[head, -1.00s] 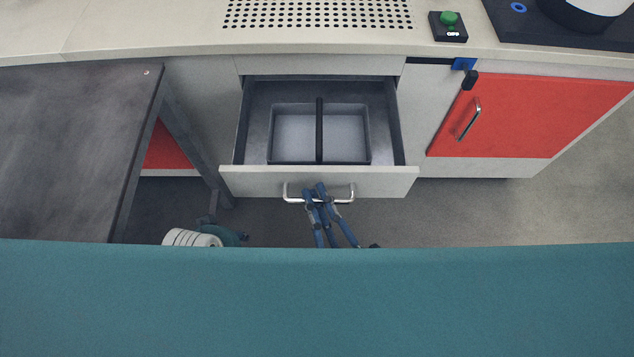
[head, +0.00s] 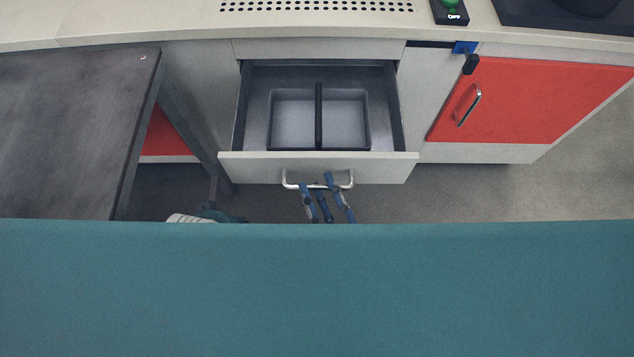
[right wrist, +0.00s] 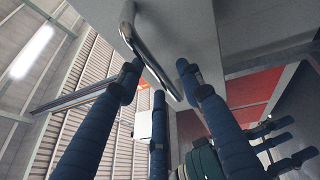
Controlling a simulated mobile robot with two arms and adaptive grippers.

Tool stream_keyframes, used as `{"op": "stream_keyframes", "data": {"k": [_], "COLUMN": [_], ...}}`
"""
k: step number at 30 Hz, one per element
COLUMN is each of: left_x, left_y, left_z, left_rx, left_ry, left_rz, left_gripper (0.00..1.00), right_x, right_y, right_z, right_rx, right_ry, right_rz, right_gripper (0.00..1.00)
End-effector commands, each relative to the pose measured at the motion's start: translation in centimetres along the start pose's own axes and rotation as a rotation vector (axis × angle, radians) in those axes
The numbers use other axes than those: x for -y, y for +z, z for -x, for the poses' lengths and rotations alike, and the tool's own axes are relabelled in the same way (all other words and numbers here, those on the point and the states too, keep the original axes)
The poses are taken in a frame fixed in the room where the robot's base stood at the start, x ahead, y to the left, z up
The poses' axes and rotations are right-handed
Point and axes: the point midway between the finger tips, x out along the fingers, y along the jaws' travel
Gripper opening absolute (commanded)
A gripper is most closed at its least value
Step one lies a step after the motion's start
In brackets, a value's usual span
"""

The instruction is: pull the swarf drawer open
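The swarf drawer (head: 235,170) is pulled well out of the pale cabinet, showing a grey inside with a tray and a dark divider bar. Its metal bar handle (head: 289,183) is on the front panel. My right gripper (head: 317,182) is at the handle with its blue fingers spread apart. In the right wrist view the handle (right wrist: 148,48) runs between the open fingers (right wrist: 158,78), with gaps on both sides, and they are not closed on it.
A dark table (head: 75,130) stands at the left. A red cabinet door (head: 540,100) with a metal handle is to the right of the drawer. The worktop above carries a switch box (head: 452,14) reading OFF. The floor right of the drawer is clear.

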Motion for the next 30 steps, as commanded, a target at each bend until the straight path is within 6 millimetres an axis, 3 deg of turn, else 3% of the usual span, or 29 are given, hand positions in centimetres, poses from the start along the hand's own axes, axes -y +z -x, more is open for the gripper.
{"op": "stream_keyframes", "data": {"k": [9, 15, 30], "left_x": [0.0, 0.0, 0.0], "left_y": [0.0, 0.0, 0.0], "left_z": [0.0, 0.0, 0.0], "left_rx": [0.000, 0.000, 0.000], "left_ry": [0.000, 0.000, -0.001], "left_rz": [0.000, 0.000, 0.000], "left_gripper": [0.40, 0.40, 0.40], "right_x": [0.1, 0.1, 0.1], "right_y": [0.0, 0.0, 0.0], "right_z": [6.9, 9.7, 10.6], "right_rx": [-0.001, -0.001, 0.000], "right_ry": [-0.006, -0.005, -0.002], "right_rz": [-0.001, 0.001, 0.001], "right_gripper": [0.37, 0.37, 0.37]}}
